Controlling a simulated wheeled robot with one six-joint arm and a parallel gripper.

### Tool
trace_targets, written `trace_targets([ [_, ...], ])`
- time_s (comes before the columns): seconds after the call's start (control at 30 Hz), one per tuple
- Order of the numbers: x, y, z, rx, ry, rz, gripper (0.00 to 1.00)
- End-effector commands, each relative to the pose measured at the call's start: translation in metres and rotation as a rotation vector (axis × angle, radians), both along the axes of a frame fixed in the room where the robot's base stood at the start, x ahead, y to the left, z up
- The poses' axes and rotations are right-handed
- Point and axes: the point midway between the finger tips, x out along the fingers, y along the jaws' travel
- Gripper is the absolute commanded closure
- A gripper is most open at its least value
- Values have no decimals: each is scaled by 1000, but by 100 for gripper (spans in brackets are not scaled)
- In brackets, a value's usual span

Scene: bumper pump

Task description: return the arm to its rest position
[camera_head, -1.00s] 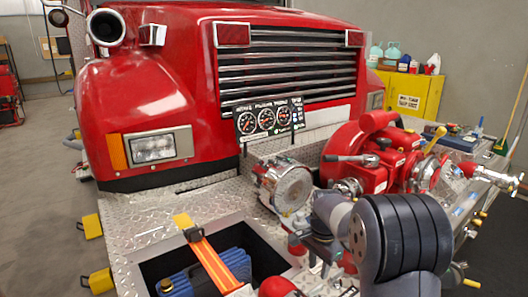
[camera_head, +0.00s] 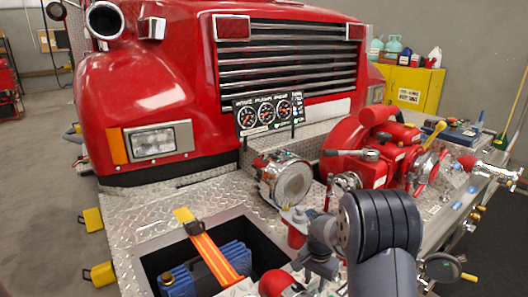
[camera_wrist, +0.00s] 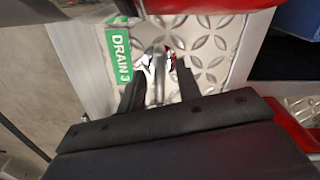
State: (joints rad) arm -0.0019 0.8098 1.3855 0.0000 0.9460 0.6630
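My gripper (camera_wrist: 158,88) shows in the wrist view with its two dark fingers apart and nothing clearly held between them. Beyond the fingertips are a shiny metal fitting (camera_wrist: 154,62) and bright diamond plate; I cannot tell how far off the fitting is. In the head view my arm rises at the lower right, in front of the bumper, and bends toward the deck. The fingertips cannot be made out there.
The red pump (camera_head: 372,160) and a round chrome cap (camera_head: 291,182) stand close behind my arm. An open bumper well (camera_head: 268,252) holds a blue bundle (camera_head: 205,272) under an orange strap (camera_head: 213,256). Open floor lies at left.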

Motion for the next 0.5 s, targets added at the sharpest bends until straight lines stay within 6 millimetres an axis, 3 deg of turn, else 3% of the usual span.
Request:
trace_targets([
  [0.5,0,0,2,0,1,413,67],
])
